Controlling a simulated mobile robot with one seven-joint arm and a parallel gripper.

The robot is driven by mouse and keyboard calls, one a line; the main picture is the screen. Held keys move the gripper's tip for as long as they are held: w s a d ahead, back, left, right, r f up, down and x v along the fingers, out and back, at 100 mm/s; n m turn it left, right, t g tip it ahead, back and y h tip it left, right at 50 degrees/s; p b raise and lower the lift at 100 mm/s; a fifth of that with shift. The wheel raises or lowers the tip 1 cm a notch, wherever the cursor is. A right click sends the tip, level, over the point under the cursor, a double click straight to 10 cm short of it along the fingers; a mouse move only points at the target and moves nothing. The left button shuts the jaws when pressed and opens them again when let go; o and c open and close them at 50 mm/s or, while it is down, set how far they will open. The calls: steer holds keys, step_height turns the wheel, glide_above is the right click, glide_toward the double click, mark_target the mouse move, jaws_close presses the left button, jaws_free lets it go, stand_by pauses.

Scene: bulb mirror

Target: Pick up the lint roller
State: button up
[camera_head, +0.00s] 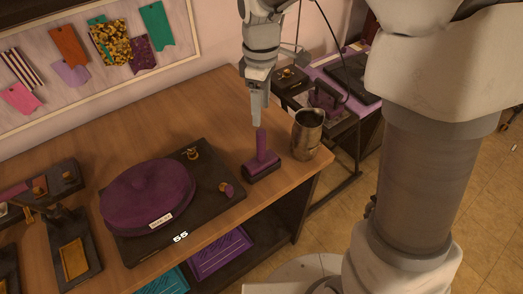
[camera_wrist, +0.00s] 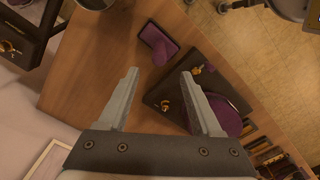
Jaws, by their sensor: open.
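The lint roller appears to be the upright purple cylinder (camera_head: 262,146) on a small dark base, near the right end of the wooden table. It also shows in the wrist view as a purple cylinder (camera_wrist: 163,49) on a dark rectangular base, beyond my fingertips. My gripper (camera_head: 257,122) is just above the top of the purple cylinder in the head view, pointing down. In the wrist view my gripper (camera_wrist: 160,73) is open, with nothing between its fingers. Whether a finger touches the cylinder cannot be told.
A metal pitcher (camera_head: 307,135) stands close to the right of the roller. A black board (camera_head: 222,205) with a round purple object (camera_head: 148,195) lies to the left. The wooden table (camera_head: 215,108) is clear behind the board. The table's right edge is near the pitcher.

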mark_target(261, 146)
step_height(261, 146, down, 14)
steer(key=shift+w+f, duration=0.1)
steer(key=shift+f, duration=0.05)
stand_by(0.4)
steer(key=shift+c, duration=0.3)
jaws_close()
